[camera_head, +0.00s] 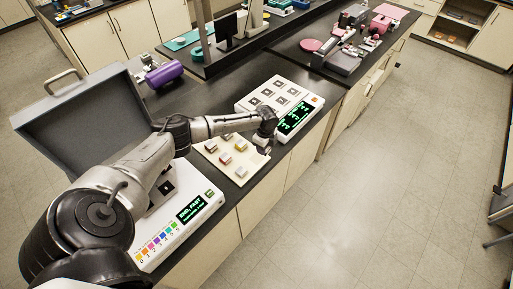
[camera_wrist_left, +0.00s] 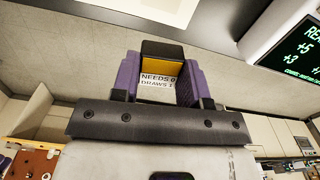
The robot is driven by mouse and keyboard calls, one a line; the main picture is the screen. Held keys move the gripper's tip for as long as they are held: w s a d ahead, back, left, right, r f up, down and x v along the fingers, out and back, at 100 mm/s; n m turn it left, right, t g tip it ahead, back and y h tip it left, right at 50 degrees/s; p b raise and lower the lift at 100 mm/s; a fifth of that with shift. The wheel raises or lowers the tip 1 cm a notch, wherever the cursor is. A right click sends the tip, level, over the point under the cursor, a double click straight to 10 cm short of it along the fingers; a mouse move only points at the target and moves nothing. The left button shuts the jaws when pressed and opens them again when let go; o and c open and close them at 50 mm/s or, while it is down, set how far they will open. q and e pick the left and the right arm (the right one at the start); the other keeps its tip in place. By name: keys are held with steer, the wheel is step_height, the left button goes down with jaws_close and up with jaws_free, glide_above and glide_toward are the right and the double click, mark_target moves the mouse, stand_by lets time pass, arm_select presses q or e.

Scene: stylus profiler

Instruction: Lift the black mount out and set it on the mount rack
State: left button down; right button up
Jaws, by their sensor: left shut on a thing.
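My left gripper (camera_head: 262,138) is shut and points down beside the right end of the cream mount rack (camera_head: 211,153), near the white station with the green display (camera_head: 283,95). In the left wrist view, its purple fingers (camera_wrist_left: 160,88) close on a small block with a black end, which looks like the black mount (camera_wrist_left: 162,48). The block has an orange-yellow face and a white label reading "NEEDS 0, DRAWS 1", partly cut off. In the head view the held block is mostly hidden by the gripper. Several coloured blocks (camera_head: 225,159) sit on the rack. My right gripper is not in view.
A white unit with colour swatches (camera_head: 196,222) stands in the front, partly behind my left arm. An open grey case (camera_head: 85,115) stands at the left. A purple cylinder (camera_head: 164,74) lies behind. Dark bench is bare behind the rack.

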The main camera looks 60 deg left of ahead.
mark_target(256, 158)
arm_select(q)
steer(key=shift+m, duration=0.6)
steer(key=a, duration=0.1)
steer(key=s+a+f, duration=0.1)
steer(key=a+f, duration=0.1)
steer(key=shift+s+a+f, duration=0.2)
steer(key=shift+s+a, duration=0.05)
steer(key=shift+s, duration=0.1)
steer(key=shift+a, duration=0.1)
step_height(256, 158, down, 4)
steer(key=b, duration=0.3)
steer(key=shift+r, duration=0.1)
steer(key=shift+f+b, duration=0.55)
steer(key=shift+f, duration=0.1)
steer(key=shift+f+b, duration=0.35)
steer(key=shift+f, duration=0.25)
